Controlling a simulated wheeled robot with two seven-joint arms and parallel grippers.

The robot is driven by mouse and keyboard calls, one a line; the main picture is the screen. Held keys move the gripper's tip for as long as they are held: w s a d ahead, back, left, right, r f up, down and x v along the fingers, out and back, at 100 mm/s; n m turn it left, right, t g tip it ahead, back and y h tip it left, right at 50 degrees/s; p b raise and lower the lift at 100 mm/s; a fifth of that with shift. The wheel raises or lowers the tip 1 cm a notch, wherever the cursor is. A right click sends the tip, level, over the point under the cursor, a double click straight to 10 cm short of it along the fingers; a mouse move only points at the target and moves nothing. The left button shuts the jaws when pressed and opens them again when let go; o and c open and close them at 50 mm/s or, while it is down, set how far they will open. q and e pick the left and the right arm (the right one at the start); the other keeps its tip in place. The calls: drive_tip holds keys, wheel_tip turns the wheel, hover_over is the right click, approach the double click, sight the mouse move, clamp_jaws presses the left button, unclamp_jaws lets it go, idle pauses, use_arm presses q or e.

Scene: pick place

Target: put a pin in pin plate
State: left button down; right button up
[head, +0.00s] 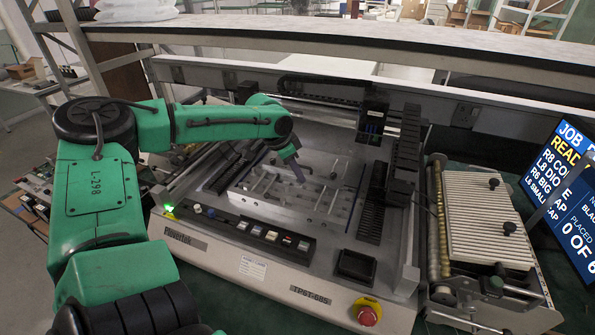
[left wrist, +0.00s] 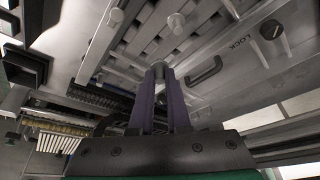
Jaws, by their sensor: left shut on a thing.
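The grey metal pin plate (head: 262,207) lies in the middle of the machine bed, with several pins and bars on it. It also shows in the left wrist view (left wrist: 205,45), where several round pins stand from it. My left gripper (head: 297,178) points down over the plate from its back side. In the left wrist view its two purple fingers (left wrist: 167,82) are shut on a small grey pin (left wrist: 158,69). The fingers hide part of this pin. I cannot tell whether its far end touches the plate. My right gripper is not in view.
A black button strip (head: 262,232) runs along the machine's front, with a red stop button (head: 367,315) at the front right. A black rail (head: 371,212) stands right of the plate. A ribbed roller unit (head: 485,220) and a screen (head: 570,185) are further right.

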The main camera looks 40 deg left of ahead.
use_arm(q)
drive_tip(key=shift+f, duration=0.55)
drive_tip(key=shift+f+b, duration=0.3)
drive_tip(key=shift+b, duration=0.2)
drive_tip(key=shift+s+f+b, duration=0.1)
drive_tip(key=shift+f+b, duration=1.05)
drive_tip(key=shift+f, duration=0.45)
drive_tip(key=c, duration=0.8)
unclamp_jaws()
drive_tip(key=c, duration=0.4)
drive_tip(key=shift+o, duration=0.2)
